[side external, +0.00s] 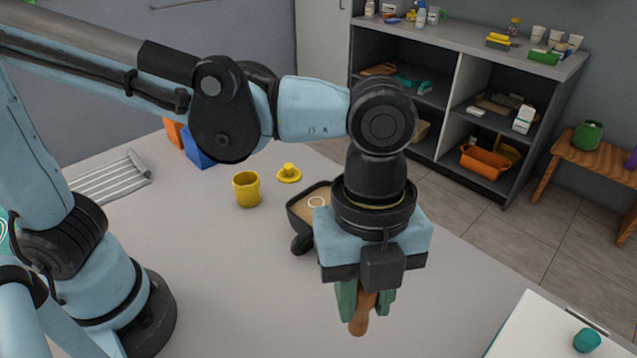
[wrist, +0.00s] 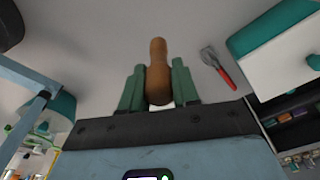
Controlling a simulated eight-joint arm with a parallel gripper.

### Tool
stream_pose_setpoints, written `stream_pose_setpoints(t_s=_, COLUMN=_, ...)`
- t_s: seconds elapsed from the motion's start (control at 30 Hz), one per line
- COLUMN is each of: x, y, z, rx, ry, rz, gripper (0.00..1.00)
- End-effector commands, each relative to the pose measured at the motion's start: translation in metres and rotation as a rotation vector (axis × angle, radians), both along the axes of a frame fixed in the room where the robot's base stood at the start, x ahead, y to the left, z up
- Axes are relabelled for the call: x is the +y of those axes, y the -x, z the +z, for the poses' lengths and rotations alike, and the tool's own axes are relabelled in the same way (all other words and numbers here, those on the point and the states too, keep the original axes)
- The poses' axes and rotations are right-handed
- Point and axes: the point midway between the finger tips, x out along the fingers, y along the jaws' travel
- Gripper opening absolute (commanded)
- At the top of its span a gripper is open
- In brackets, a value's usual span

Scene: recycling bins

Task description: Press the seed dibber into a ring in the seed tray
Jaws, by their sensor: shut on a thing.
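My gripper (side external: 365,300) has green fingers and is shut on the seed dibber (side external: 358,324), a brown wooden peg pointing down with a rounded end. In the wrist view the dibber (wrist: 157,60) sits between both fingers and sticks out past their tips. The seed tray (side external: 298,232) is dark with brown filling and stands behind my gripper, to its left in the side view. A white ring (side external: 316,202) shows on the filling. My gripper and wrist hide the right part of the tray, and other rings there cannot be seen. The dibber is apart from the tray.
A yellow cup (side external: 247,190) and a yellow hat-shaped piece (side external: 289,174) stand beyond the tray. A white box with a teal knob (side external: 587,340) is at lower right. A red-handled tool (wrist: 218,66) lies nearby.

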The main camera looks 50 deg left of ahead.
Motion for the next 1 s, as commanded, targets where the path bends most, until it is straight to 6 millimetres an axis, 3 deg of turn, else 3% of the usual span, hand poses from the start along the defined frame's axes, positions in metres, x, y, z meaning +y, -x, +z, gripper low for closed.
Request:
stream_pose_setpoints(t_s=0.2, x=-0.005, y=0.015, z=0.012, rx=-0.001, ry=0.000, rz=0.010, gripper=0.00)
stream_pose_setpoints(t_s=0.37, x=0.009, y=-0.008, z=0.014, rx=0.000, ry=0.000, rz=0.088, gripper=0.00)
stream_pose_setpoints(t_s=0.57, x=0.056, y=-0.064, z=0.015, rx=0.000, ry=0.000, rz=0.271, gripper=0.00)
stream_pose_setpoints(t_s=0.7, x=0.099, y=-0.100, z=0.016, rx=0.001, ry=0.001, rz=0.408, gripper=0.00)
stream_pose_setpoints(t_s=1.0, x=0.197, y=-0.149, z=0.016, rx=0.000, ry=0.001, rz=0.671, gripper=0.00)
